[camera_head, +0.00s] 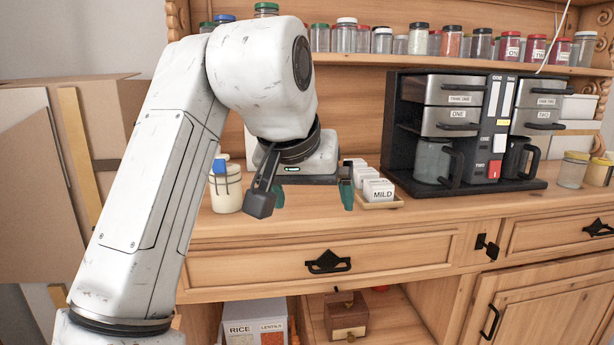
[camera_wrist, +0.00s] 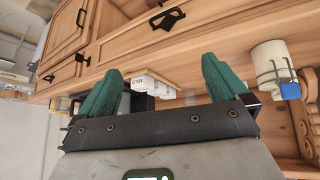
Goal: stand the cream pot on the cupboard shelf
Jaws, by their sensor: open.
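The cream pot (camera_head: 227,193) stands upright on the dresser counter, left of my gripper and partly beside my arm. It has a wire clasp and a blue piece at its top. The cream pot also shows upside down at the right of the wrist view (camera_wrist: 268,60). My gripper (camera_head: 312,196) is open and empty, its teal fingers spread over the counter front, apart from the pot. The fingers also show in the wrist view (camera_wrist: 161,75). Below the drawer, the open cupboard shelf (camera_head: 390,320) holds boxes. An upper shelf (camera_head: 400,62) carries jars.
Small white containers, one labelled MILD (camera_head: 379,191), sit on a tray right of my gripper. A black coffee machine (camera_head: 462,130) stands further right, with jars (camera_head: 572,170) beyond. A rice box (camera_head: 240,329) and a brown grinder-like box (camera_head: 346,316) stand below. Cardboard (camera_head: 35,170) is at left.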

